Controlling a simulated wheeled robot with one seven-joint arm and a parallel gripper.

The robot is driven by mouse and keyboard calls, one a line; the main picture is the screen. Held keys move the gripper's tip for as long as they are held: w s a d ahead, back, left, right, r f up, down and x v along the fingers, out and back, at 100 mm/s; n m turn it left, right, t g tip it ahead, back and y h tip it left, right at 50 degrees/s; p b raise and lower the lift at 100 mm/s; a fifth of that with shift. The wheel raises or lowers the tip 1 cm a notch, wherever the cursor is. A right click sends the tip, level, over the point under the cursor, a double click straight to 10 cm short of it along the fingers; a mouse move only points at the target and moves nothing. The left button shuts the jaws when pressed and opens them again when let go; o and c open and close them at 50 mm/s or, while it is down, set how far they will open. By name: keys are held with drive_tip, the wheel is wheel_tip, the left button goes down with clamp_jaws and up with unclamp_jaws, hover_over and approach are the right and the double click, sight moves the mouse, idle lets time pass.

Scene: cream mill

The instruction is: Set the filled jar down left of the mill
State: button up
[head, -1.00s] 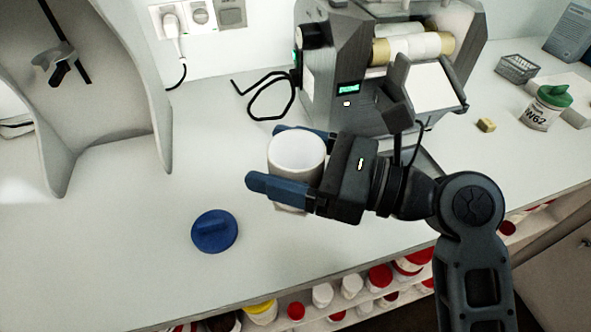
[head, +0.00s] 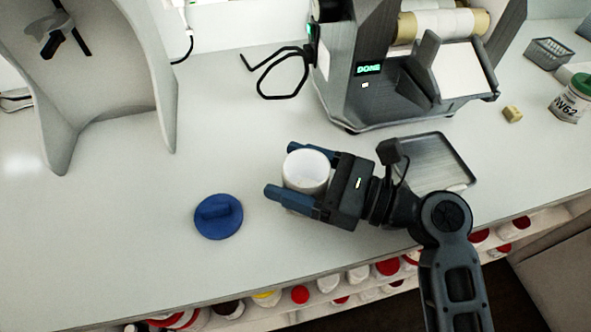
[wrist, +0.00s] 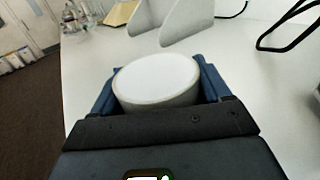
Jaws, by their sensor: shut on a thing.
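A white jar (head: 306,172) is held between the two blue fingers of my gripper (head: 284,171), which is shut on it. The jar is upright and open-topped, with white content filling it near the rim. It also shows in the wrist view (wrist: 157,80) between the fingers. The jar is over the counter in front of and left of the mill (head: 385,75); I cannot tell whether its base touches the counter. The mill's display reads DONE. A blue lid (head: 218,217) with a grip bar lies on the counter left of the jar.
A dark metal tray (head: 462,165) lies right of my gripper. A grey curved stand (head: 160,100) is at the back left. A green-lidded jar (head: 570,97) stands far right. Counter around the blue lid is clear.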

drive_tip(key=shift+f, duration=0.15)
drive_tip(key=o, duration=1)
drive_tip(key=b+v, duration=0.1)
drive_tip(key=v, duration=1.1)
